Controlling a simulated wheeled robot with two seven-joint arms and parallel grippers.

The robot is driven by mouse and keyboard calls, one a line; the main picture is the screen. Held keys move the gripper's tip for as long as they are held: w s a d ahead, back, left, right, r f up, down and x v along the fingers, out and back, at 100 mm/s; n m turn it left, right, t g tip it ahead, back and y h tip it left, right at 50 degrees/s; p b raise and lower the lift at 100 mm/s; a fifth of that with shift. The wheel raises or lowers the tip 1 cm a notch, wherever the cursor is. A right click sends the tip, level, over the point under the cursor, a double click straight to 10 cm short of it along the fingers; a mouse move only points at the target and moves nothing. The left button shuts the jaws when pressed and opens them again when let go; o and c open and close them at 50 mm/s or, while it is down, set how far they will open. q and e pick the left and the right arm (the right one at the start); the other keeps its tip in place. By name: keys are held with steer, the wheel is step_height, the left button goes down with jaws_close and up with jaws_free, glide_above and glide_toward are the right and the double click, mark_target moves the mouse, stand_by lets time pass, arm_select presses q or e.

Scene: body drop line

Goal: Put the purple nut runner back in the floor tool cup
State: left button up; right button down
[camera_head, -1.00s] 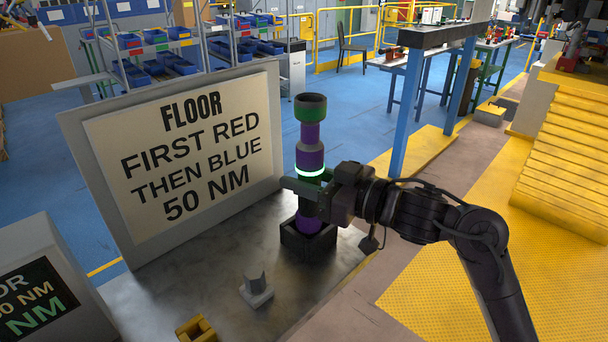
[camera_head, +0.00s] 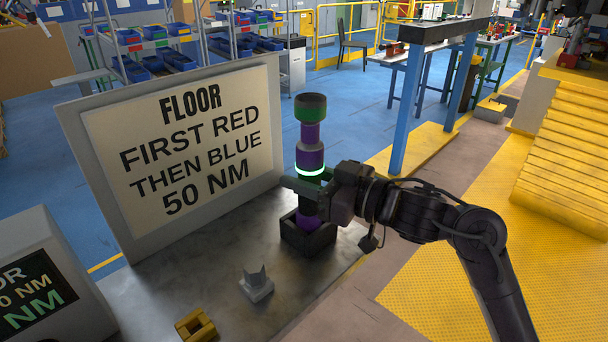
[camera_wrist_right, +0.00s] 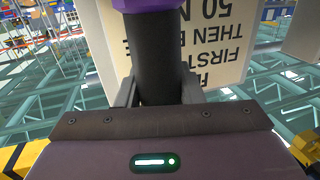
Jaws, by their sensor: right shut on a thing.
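The purple nut runner (camera_head: 311,157) stands upright, with a dark green top and a glowing pale green ring. My right gripper (camera_head: 310,187) is shut on its middle, coming in from the right. Its lower purple end is inside the dark square floor tool cup (camera_head: 308,238) on the grey bench top; whether it touches the bottom is hidden by the cup walls. In the right wrist view the nut runner's dark shaft (camera_wrist_right: 157,60) sits between the fingers. My left gripper is not in view.
A sign (camera_head: 190,150) reading "FLOOR FIRST RED THEN BLUE 50 NM" stands behind and left. A small grey fixture (camera_head: 256,286) and a yellow block (camera_head: 196,325) are on the bench top (camera_head: 210,270) in front. A grey display box (camera_head: 40,275) is at far left.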

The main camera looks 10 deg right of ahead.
steer(key=shift+f+b, duration=0.45)
steer(key=shift+f, duration=0.4)
steer(key=c, duration=0.9)
jaws_free()
steer(key=shift+f, duration=0.15)
steer(key=shift+v, duration=1.15)
steer(key=shift+p+v, duration=0.5)
steer(key=shift+v, duration=1.85)
